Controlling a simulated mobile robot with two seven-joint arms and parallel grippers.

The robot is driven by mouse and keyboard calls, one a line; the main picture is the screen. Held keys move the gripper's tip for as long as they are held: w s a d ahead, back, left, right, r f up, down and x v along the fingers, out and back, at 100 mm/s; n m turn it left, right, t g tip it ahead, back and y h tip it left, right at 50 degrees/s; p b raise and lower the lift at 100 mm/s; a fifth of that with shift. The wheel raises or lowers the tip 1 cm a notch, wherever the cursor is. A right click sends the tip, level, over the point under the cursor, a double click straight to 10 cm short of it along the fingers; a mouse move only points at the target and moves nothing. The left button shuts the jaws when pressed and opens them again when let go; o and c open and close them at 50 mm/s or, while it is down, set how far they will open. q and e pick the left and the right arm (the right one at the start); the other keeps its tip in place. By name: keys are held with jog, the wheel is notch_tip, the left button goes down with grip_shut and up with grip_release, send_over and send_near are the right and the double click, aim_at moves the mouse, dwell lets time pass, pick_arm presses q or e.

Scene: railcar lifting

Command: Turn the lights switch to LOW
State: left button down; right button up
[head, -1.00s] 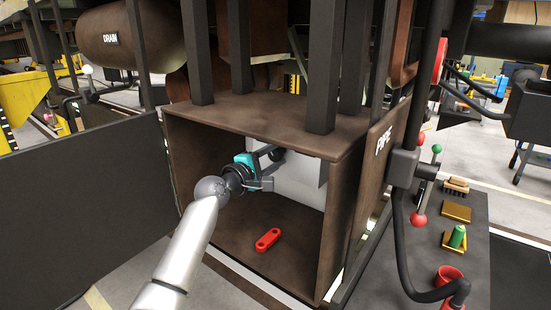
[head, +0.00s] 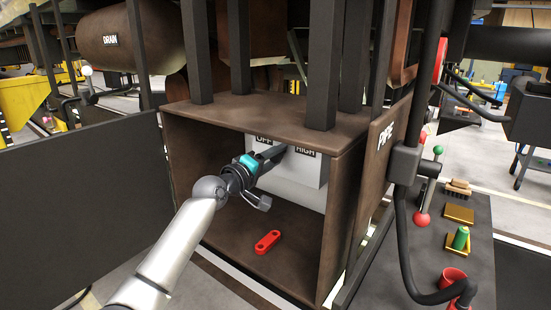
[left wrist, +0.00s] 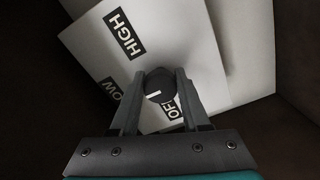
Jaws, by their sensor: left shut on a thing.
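The lights switch is a dark round knob (left wrist: 159,84) with a short white mark, on a pale panel (head: 300,180) inside the brown box. In the left wrist view the panel carries the labels HIGH (left wrist: 125,33), OFF (left wrist: 171,109) and, partly covered, LOW (left wrist: 112,88). The mark sits on the knob's lower left; I cannot tell exactly which label it points to. My left gripper (head: 281,150) reaches into the box. It also shows in the left wrist view (left wrist: 160,88), its fingers shut on either side of the knob. My right gripper is not in view.
The brown box (head: 255,112) has an open front, with walls close around my left arm. A red piece (head: 267,241) lies on its floor. A dark door (head: 80,210) stands open at left. A PIPE-labelled panel (head: 385,140) and a black hose (head: 405,230) stand at right.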

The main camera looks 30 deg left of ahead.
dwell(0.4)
pick_arm(q)
jog(key=shift+c, duration=1.9)
grip_release()
jog(key=s+a+b, duration=0.1)
jog(key=s, duration=1.4)
jog(key=shift+s, duration=0.15)
jog(key=shift+a, duration=0.1)
